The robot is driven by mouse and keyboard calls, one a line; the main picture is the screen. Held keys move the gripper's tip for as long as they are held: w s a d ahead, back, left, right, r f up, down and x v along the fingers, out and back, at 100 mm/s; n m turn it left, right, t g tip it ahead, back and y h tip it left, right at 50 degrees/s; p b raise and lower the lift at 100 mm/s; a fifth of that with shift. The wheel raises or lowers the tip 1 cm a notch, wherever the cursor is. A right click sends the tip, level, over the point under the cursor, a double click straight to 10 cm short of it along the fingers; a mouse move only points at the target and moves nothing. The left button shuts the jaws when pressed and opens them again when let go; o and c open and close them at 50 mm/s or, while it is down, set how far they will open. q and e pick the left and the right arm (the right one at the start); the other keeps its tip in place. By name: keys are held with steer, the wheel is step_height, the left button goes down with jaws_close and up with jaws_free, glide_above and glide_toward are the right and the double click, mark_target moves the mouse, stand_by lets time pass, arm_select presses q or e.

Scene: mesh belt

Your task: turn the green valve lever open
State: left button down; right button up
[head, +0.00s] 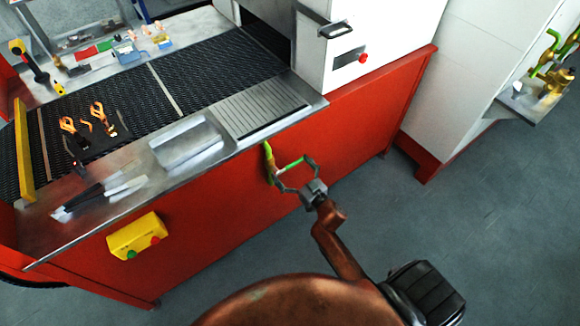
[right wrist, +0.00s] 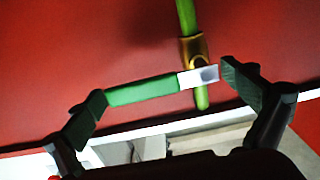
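The green valve lever (head: 291,164) is on the red front panel of the belt machine. In the right wrist view the lever (right wrist: 142,90) has a green grip and a pale metal end at a brass valve body (right wrist: 196,47). It lies crosswise to the upright green pipe (right wrist: 187,15). My right gripper (head: 290,169) is open around the lever. Its two fingertips (right wrist: 167,95) are wide apart, one near each end of the lever; I cannot tell whether either touches. My left gripper is not in view.
The red panel (head: 215,225) and metal ledge (head: 180,150) are close by. A yellow button box (head: 138,237) is on the panel at left. Other green-handled brass valves (head: 552,75) sit on a shelf at far right. The grey floor (head: 480,220) is clear.

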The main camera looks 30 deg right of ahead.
steer(key=c, duration=1.4)
